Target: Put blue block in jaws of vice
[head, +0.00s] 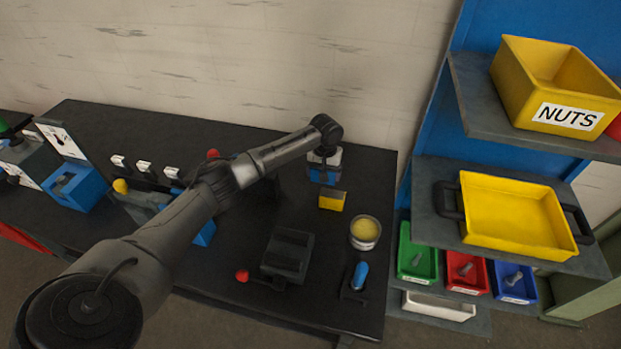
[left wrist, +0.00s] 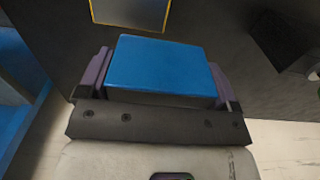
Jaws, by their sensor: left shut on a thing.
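My left gripper (head: 324,167) is over the back right of the dark bench, fingers pointing down. It is shut on the blue block (head: 323,176). In the left wrist view the blue block (left wrist: 160,68) sits squarely between the two fingers (left wrist: 162,88). The head view does not clearly show whether the block touches the bench. A dark vice-like device (head: 287,254) stands nearer the front of the bench, with a red knob (head: 242,275) at its left. The gap between its jaws is hard to make out. My right gripper is not in view.
A round tin (head: 365,232) and a blue-handled item (head: 359,276) stand at the right. Shelves with a yellow tray (head: 512,215) are beyond the bench. My left arm crosses over the bench's middle.

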